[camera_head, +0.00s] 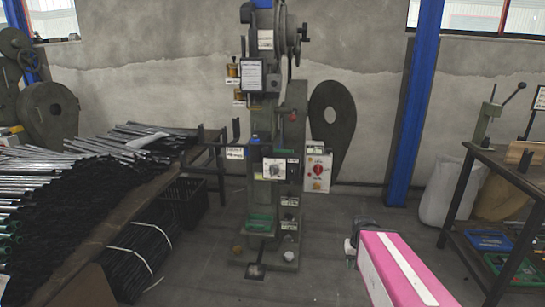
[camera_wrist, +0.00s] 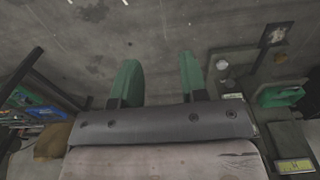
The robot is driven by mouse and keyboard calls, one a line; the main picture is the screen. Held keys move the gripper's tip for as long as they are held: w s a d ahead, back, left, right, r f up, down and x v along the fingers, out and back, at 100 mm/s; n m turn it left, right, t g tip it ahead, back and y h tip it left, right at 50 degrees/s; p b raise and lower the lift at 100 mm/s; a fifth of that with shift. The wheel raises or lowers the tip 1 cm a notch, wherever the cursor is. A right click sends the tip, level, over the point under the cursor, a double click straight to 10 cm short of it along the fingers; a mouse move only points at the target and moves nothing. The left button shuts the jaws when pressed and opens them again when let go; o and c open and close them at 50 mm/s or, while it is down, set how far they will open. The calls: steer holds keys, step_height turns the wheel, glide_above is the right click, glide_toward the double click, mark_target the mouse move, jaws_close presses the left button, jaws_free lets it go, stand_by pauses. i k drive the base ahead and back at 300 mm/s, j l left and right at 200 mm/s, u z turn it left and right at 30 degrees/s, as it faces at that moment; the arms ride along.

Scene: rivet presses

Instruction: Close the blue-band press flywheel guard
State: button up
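The press (camera_head: 268,120) stands upright in the middle of the head view, with a blue piece (camera_head: 262,3) at its top edge. A dark teardrop-shaped flywheel guard (camera_head: 333,115) hangs out to the right of the press, apart from its wheel (camera_head: 291,28), and looks swung open. My gripper (camera_head: 351,246) is low at the front right of the press, well below the guard. In the wrist view my gripper (camera_wrist: 160,82) has two green fingers spread apart with nothing between them. The guard is not clear in the wrist view; the press base (camera_wrist: 265,70) shows at its right.
A red-knob control box (camera_head: 318,172) is beside the press. A blue post (camera_head: 415,105) rises to the right. A workbench (camera_head: 470,195) is at far right. Metal rods (camera_head: 60,190) fill the left. Another dark guard (camera_head: 48,113) is at far left. Floor before the press is clear.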

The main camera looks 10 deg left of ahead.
mark_target(338, 135)
steer(key=i+l, duration=0.15)
steer(key=i, duration=0.45)
steer(key=i+l, duration=0.1)
steer(key=i, duration=0.5)
steer(key=i+l, duration=0.15)
steer(key=i, duration=0.45)
steer(key=i+l, duration=0.1)
steer(key=i, duration=0.5)
